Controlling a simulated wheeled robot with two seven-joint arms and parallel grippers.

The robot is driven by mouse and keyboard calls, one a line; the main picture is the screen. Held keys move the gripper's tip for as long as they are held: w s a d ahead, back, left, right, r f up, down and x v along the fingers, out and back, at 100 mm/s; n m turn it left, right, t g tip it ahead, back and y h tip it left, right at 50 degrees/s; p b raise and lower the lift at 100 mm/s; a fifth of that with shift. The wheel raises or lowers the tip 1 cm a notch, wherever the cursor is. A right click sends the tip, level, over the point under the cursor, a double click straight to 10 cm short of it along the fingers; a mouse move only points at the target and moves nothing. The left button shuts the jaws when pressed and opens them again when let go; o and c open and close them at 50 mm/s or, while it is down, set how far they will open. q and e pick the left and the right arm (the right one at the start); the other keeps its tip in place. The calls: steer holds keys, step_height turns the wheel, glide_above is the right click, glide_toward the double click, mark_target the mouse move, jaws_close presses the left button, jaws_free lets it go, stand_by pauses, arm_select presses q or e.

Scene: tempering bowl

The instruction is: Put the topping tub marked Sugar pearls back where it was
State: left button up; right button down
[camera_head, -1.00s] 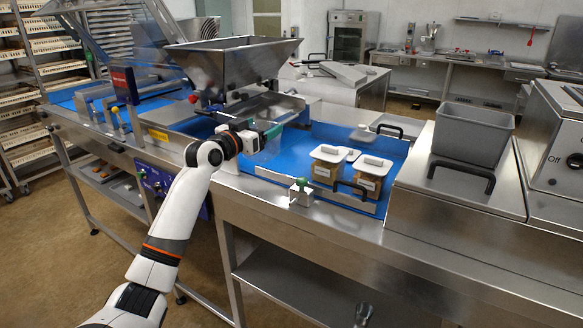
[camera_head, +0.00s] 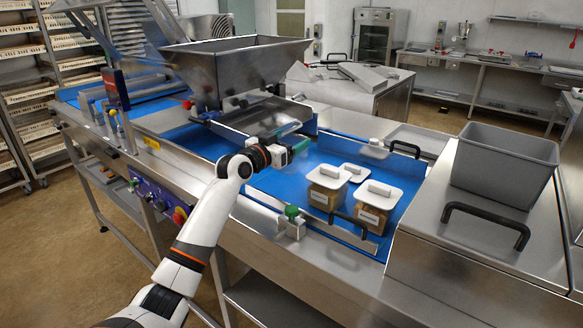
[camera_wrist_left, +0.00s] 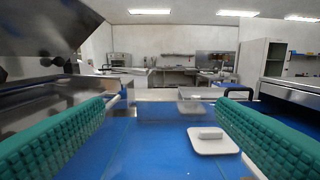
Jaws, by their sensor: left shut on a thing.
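My left gripper (camera_head: 292,147) is over the blue belt, at the front edge of the hopper machine. Its green finger pads (camera_wrist_left: 160,135) stand apart in the left wrist view, shut on a clear, see-through tub whose faint edges show between them. No label on it can be read. Several topping tubs with white lids stand on the blue surface to the right: a front left one (camera_head: 320,197), a front right one (camera_head: 370,217) and one behind (camera_head: 357,171). Their labels are too small to read. A white lid (camera_wrist_left: 212,142) shows ahead in the left wrist view. My right gripper is not in view.
A steel hopper (camera_head: 235,70) rises behind my left gripper. A low steel rail with a green knob (camera_head: 291,211) and a black handle edges the belt in front. A grey bin (camera_head: 503,165) stands on the steel housing at right. Blue belt (camera_head: 290,183) left of the tubs is clear.

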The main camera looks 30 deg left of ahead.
arm_select(q)
steer(key=shift+s+a+f, duration=0.1)
steer(key=shift+s+f, duration=0.1)
steer(key=shift+f, duration=0.3)
steer(key=shift+s+f, duration=0.15)
steer(key=shift+f, duration=0.3)
steer(key=f, duration=0.3)
steer(key=shift+w+f, duration=0.25)
steer(key=shift+f, duration=0.4)
steer(key=shift+s, duration=0.1)
steer(key=o, duration=1.1)
steer(key=shift+o, duration=0.2)
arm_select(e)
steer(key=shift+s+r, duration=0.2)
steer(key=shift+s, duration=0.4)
arm_select(q)
steer(key=s, duration=0.4)
steer(key=s+b, duration=0.1)
steer(key=s, duration=0.6)
steer(key=shift+s+a+b, duration=0.35)
steer(key=shift+s+a, duration=0.05)
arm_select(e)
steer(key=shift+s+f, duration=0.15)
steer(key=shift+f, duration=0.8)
